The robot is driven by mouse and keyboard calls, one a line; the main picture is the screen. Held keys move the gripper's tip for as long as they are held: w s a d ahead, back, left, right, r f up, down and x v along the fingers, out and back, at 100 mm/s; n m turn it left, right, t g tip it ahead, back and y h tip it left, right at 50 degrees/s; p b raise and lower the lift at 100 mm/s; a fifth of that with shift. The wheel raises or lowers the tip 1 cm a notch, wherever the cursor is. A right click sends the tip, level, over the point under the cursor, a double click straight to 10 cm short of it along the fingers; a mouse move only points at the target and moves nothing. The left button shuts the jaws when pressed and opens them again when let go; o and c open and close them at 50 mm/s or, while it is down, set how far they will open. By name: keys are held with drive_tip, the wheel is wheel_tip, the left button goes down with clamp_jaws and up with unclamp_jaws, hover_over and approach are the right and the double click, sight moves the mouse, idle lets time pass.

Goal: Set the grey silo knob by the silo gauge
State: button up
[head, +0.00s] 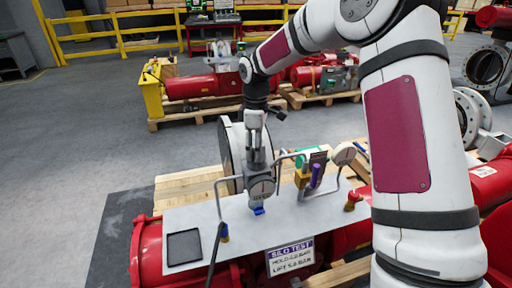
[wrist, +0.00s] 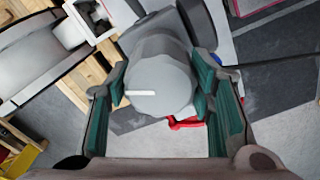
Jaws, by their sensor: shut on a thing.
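The grey silo knob (wrist: 162,85) fills the middle of the wrist view, with a short white pointer mark towards its left side. My gripper (wrist: 160,98) has its green-padded fingers closed on either side of the knob. In the head view, my gripper (head: 258,162) points down over the metal plate, and the knob is not clearly seen there.
A sign (head: 290,257) reads "SILO TEST" with hold and lift pressures in bar. Bent grey pipes, a purple handle (head: 317,175), a yellow-orange part (head: 301,178) and a second gauge (head: 344,153) stand close right. A dark square tray (head: 184,247) lies on the metal plate (head: 230,240).

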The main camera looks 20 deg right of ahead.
drive_tip(key=o, duration=1.1)
drive_tip(key=shift+o, duration=0.2)
wheel_tip(320, 180, up, 11)
drive_tip(key=shift+r, duration=0.55)
drive_tip(key=shift+s, duration=0.1)
